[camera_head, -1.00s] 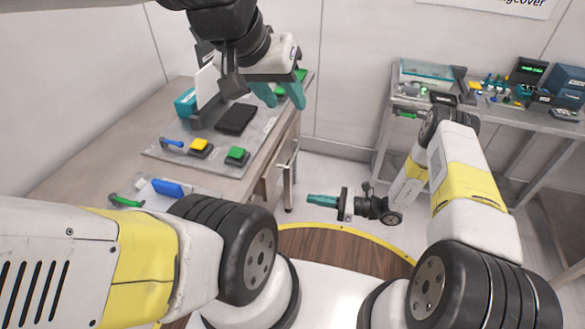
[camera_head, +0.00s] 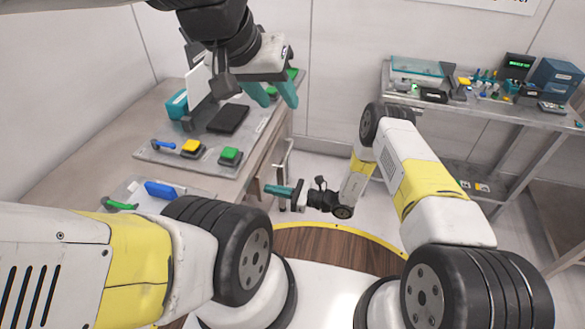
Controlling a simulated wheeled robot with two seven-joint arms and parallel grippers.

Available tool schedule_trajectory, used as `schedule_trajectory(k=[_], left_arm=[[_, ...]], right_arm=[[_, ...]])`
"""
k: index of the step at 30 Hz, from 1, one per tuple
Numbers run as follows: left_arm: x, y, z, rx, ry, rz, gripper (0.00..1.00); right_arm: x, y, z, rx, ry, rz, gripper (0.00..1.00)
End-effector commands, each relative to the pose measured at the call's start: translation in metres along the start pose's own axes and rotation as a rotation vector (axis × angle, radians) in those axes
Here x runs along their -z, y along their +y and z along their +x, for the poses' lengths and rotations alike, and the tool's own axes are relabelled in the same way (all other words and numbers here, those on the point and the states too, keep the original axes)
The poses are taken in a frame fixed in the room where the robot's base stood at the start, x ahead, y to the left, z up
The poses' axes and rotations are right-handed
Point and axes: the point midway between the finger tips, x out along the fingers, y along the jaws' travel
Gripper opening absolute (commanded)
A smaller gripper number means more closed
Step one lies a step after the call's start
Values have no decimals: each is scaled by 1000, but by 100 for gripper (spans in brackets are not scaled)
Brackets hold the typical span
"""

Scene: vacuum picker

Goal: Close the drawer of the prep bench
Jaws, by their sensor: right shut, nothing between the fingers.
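The prep bench (camera_head: 100,142) runs along the left wall. Its drawer (camera_head: 266,168) is on the bench's right side, with a pale bar handle (camera_head: 285,158) on the front. How far the drawer stands out is hard to tell from this angle. My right gripper (camera_head: 268,189) is shut and empty, its teal fingers pointing left, low beside the bench and close to the drawer front in the picture; contact cannot be made out. My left gripper (camera_head: 276,94) is open and empty above the bench's far end, its two teal fingers apart.
On the bench are a board (camera_head: 163,157) with yellow and green buttons, a black pad (camera_head: 228,119), and a tray (camera_head: 130,190) with a blue block. A second bench (camera_head: 440,105) with instruments stands at the back right. Open floor lies between the benches.

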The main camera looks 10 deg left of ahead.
Motion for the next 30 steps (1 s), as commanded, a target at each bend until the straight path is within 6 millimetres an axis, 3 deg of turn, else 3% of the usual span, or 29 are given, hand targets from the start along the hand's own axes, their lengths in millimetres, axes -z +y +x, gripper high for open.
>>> schedule_trajectory(k=[12, 21, 30], left_arm=[[0, 0, 0, 0, 0, 0, 40], [0, 0, 0, 0, 0, 0, 40], [0, 0, 0, 0, 0, 0, 40]], right_arm=[[0, 0, 5, 0, 0, 1, 0], [0, 0, 48, -1, -3, 0, 0], [-1, 0, 56, 1, 0, 0, 0]])
